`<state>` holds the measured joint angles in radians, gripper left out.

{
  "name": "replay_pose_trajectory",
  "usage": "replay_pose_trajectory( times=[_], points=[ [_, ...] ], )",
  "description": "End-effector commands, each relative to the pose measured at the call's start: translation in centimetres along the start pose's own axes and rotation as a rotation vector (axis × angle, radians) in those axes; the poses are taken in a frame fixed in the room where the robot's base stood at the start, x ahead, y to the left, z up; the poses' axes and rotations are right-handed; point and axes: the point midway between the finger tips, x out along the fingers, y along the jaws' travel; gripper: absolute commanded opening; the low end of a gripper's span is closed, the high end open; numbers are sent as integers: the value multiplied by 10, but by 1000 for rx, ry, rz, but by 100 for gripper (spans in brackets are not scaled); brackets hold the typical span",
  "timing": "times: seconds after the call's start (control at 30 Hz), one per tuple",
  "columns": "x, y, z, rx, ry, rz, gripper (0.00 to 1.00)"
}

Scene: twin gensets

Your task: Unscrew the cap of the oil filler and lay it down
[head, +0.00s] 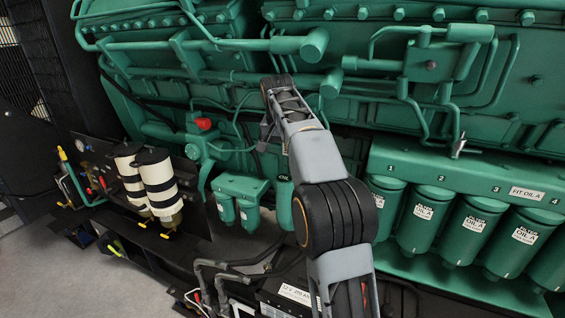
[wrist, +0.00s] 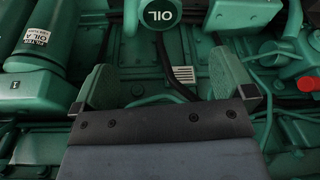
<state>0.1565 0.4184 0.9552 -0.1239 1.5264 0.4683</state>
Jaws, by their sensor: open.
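The oil filler cap (wrist: 156,13) is a round green cap with white "OIL" lettering. In the head view my gripper's fingers are hidden or too small to make out at the end of my arm.
Green oil filters (head: 420,217) hang in a row at the right; one shows in the wrist view (wrist: 30,75). A red cap (head: 204,123) sits on the pipework left of my arm. Two cream-and-black canisters (head: 158,185) stand at the left. Grey floor (head: 50,265) is clear.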

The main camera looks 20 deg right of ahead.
Motion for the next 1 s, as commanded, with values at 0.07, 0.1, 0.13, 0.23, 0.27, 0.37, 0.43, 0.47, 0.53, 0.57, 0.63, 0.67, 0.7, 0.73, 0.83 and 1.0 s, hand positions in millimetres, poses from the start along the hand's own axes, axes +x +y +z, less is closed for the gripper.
replay_pose_trajectory(
  times=[0.07, 0.1, 0.13, 0.23, 0.27, 0.37, 0.43, 0.47, 0.53, 0.57, 0.63, 0.67, 0.7, 0.73, 0.83, 1.0],
  points=[
    [14, 0, 1, 0, -3, 2, 100],
    [22, 0, 1, 0, -5, 2, 100],
    [27, 0, 1, 0, -4, 2, 100],
    [46, 0, 2, -1, -5, 1, 100],
    [51, 0, 1, -1, -4, 1, 100],
    [69, 0, 1, -2, -4, 1, 100],
    [80, 0, 1, -2, -4, 1, 100],
    [85, 0, 1, -2, -4, 1, 100],
    [95, 0, 1, -2, -4, 1, 100],
    [99, 0, 1, -2, -4, 1, 100],
    [106, 0, 1, -2, -2, 0, 100],
    [109, 0, 1, -2, -3, 0, 100],
    [112, 0, 1, -2, -2, 0, 100],
    [115, 0, 1, -2, -1, 0, 100],
    [121, 0, 1, -2, -1, 0, 100],
    [125, 0, 1, -2, -1, -1, 100]
  ],
)
